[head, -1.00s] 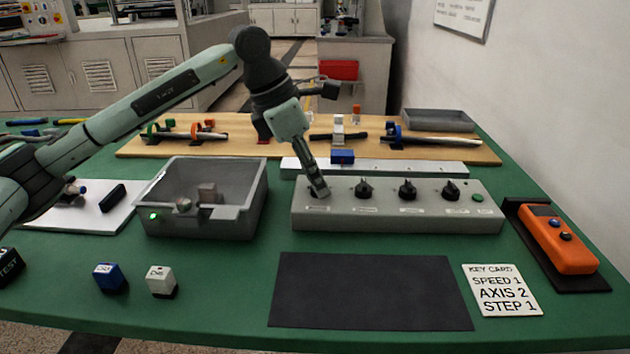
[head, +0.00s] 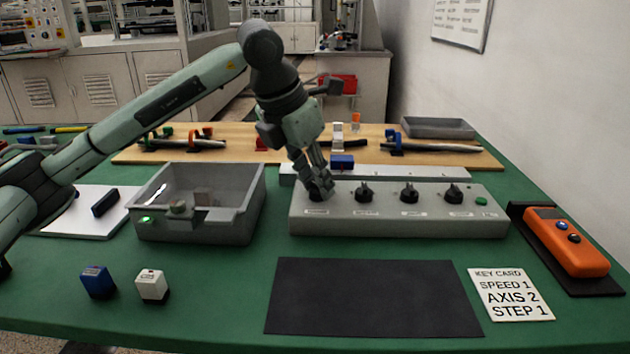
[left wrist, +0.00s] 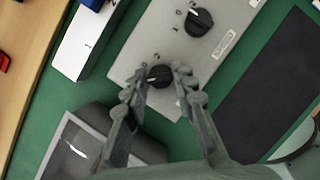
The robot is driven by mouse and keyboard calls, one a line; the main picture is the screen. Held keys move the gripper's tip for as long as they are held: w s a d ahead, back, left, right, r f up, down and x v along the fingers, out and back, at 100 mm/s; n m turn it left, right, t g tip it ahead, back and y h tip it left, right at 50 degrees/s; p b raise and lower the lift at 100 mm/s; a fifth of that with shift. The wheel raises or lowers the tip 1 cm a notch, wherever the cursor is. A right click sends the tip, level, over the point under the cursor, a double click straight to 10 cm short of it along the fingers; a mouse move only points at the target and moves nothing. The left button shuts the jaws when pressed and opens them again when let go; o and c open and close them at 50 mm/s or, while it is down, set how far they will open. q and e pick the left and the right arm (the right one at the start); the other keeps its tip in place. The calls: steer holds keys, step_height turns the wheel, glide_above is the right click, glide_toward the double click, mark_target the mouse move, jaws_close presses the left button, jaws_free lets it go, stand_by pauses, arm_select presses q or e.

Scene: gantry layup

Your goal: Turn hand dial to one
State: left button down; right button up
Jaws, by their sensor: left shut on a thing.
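A grey control box (head: 395,228) with a row of black dials stands on the green table. My left gripper (head: 318,192) reaches down to the leftmost dial (left wrist: 159,76) from above. In the left wrist view my left gripper (left wrist: 161,82) has one finger on each side of this dial, shut on it. The dial's pointer mark shows between the fingers; its number labels are too small or covered to read for certain. The neighbouring dial (head: 364,191) also shows in the left wrist view (left wrist: 198,22). My right gripper is not in view.
A grey bin (head: 195,229) stands left of the box. A black mat (head: 373,298), a key card (head: 511,295) reading SPEED 1, AXIS 2, STEP 1, and an orange pendant (head: 566,243) lie in front and right. Blue (head: 98,282) and white (head: 152,286) blocks sit front left.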

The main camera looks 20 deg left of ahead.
arm_select(q)
steer(key=shift+r, duration=0.1)
steer(key=c, duration=1.2)
jaws_free()
steer(key=v, duration=1.2)
steer(key=shift+s, duration=0.1)
